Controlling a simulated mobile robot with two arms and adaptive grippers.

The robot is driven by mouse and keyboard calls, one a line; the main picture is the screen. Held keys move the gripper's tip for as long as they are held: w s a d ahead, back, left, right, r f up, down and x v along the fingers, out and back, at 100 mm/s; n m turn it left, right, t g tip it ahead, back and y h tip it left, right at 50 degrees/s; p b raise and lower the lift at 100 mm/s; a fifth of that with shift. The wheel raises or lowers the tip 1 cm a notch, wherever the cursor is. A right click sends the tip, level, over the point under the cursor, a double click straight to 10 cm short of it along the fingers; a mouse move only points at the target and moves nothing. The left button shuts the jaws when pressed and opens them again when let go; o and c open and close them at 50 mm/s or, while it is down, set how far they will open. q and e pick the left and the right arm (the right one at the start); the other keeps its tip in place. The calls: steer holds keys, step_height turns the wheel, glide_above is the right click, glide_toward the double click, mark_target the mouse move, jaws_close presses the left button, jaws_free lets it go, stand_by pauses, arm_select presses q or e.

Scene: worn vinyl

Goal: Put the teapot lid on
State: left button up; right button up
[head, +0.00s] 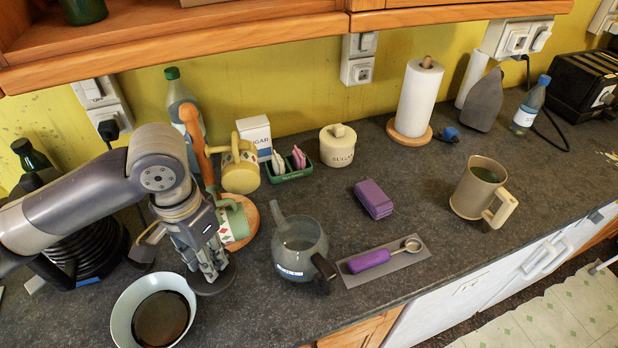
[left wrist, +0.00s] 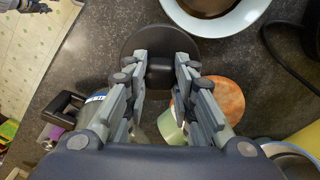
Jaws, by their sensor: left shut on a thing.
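The teapot (head: 290,262) is grey and see-through, with a spout, a dark handle and a blue-and-white label. It stands upright on the counter with its top open. My left gripper (head: 212,272) is left of it, pointing down, shut on the knob of the dark round lid (head: 222,283). In the left wrist view the lid (left wrist: 150,32) shows as a wide disc, its knob (left wrist: 160,73) between the fingertips (left wrist: 160,78). I cannot tell whether the lid touches the counter. The teapot is partly hidden behind a finger in the left wrist view. My right gripper is not in view.
A white bowl (head: 120,312) of dark liquid is close left of the lid. Stacked mugs (head: 240,172) stand behind the gripper. A purple-handled spoon (head: 368,262) lies on a grey mat right of the teapot. A purple block (head: 373,199) and a large mug (head: 468,192) are farther right.

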arm_select(q)
steer(key=w+d+r+m+p, duration=0.2)
steer(key=d+m, duration=0.3)
steer(key=m, duration=0.6)
steer(key=w+d+r+m+p, duration=0.3)
steer(key=d+r+m+p, duration=0.1)
steer(key=m, duration=0.8)
steer(key=w+d+r+m+p, duration=0.2)
steer(key=d+m+p, duration=0.2)
steer(key=d+m, duration=0.3)
steer(key=m, duration=0.4)
steer(key=shift+w+d+r+m+p, duration=0.2)
steer(key=shift+w+r+m+p, duration=0.1)
steer(key=shift+w+r+m, duration=0.1)
step_height(320, 180, down, 6)
steer(key=b, duration=0.1)
steer(key=shift+b, duration=0.3)
